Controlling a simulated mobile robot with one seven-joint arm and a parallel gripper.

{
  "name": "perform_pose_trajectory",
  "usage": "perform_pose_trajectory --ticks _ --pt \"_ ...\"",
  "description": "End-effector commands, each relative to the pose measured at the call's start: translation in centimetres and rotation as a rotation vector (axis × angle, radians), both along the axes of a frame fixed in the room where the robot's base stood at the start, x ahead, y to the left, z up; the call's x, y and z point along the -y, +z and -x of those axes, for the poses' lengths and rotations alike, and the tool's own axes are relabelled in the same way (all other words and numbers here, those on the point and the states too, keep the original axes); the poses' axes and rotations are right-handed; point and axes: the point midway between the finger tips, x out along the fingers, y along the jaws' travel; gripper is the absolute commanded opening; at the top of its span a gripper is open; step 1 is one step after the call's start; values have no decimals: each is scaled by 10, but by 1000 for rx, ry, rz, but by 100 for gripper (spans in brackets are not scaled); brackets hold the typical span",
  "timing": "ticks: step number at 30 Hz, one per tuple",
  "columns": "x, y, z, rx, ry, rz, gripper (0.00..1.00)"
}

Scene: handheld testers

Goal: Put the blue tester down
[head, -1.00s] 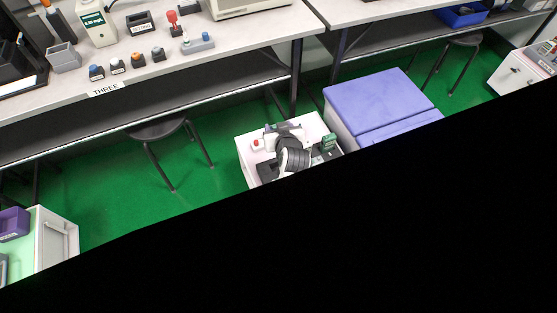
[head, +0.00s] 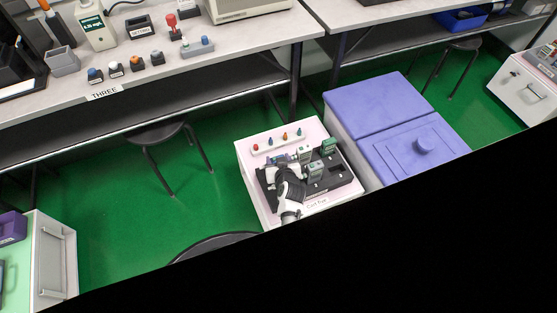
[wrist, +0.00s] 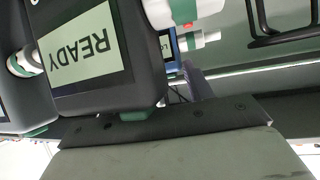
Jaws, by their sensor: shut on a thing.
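My gripper (head: 281,168) is at the left part of the black tray (head: 348,189) on the white cart. It is shut on a small blue-purple thing (head: 277,160), apparently the blue tester; my gripper hides much of it. I cannot tell whether it touches the tray. In the wrist view, a blue-edged tester (wrist: 171,48) shows behind a dark tester (wrist: 92,48) whose screen reads READY. A pale tester (head: 304,153), a grey-green tester (head: 316,170) and a green tester (head: 328,146) stand on the tray to the right of my gripper.
A white rack (head: 278,141) with several coloured knobs lies at the cart's back. A blue-purple chest (head: 375,103) stands close on the cart's right. A bench (head: 225,72) runs behind, with a stool (head: 158,133) below. A black area covers the head view's lower right.

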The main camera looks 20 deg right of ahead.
Motion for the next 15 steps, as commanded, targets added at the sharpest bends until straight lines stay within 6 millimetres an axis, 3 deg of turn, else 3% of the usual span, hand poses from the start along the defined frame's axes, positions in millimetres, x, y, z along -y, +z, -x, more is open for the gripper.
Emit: perform_pose_trajectory --ticks 8,9,14,15 --pt "0 -3 0 1 0 0 13" --pt "0 -3 0 0 0 0 52" --pt "0 -2 0 0 0 0 73" --pt "0 -2 0 0 0 0 73"
